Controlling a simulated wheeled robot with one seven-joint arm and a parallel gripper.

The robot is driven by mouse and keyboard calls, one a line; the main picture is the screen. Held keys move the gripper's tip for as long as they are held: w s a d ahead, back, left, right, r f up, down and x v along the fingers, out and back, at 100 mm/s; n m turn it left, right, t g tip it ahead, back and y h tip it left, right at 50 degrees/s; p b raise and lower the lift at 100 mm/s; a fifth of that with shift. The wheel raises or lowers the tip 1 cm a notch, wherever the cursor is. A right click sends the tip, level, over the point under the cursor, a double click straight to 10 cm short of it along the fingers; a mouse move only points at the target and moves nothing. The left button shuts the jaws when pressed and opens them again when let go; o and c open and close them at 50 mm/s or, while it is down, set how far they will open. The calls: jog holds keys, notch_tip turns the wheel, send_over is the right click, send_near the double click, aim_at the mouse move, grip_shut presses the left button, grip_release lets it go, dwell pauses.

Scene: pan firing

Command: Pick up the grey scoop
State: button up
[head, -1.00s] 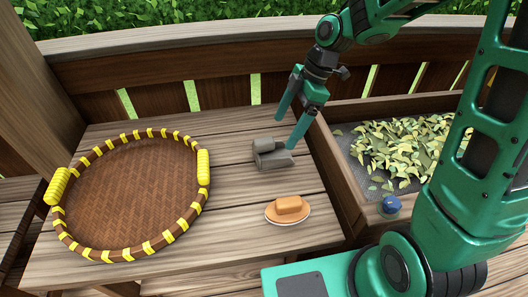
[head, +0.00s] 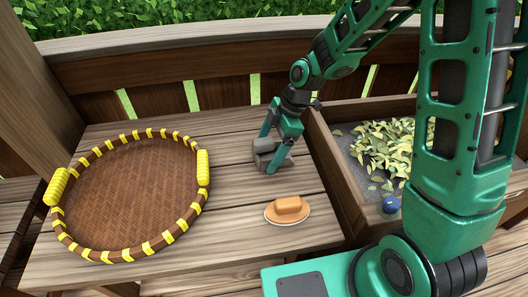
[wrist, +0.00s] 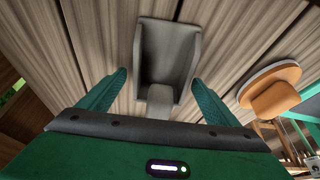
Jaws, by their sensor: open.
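The grey scoop (head: 264,147) lies on the wooden table, right of the round basket. In the wrist view the scoop (wrist: 168,58) has its wide pan away from me and its short handle (wrist: 160,98) toward me. My gripper (head: 272,157) is open and low over the scoop in the head view, partly hiding it. In the wrist view my gripper's fingers (wrist: 160,80) stand apart, one on each side of the scoop's handle end. A gap shows between each finger and the scoop.
A round woven basket (head: 61,222) with yellow wrapping takes up the table's left.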

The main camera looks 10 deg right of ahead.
jog(key=shift+a+f, duration=0.1)
jog(key=shift+f, duration=0.2)
jog(key=shift+c, duration=0.6)
jog(key=c, duration=1.4)
jog(key=shift+r, duration=0.1)
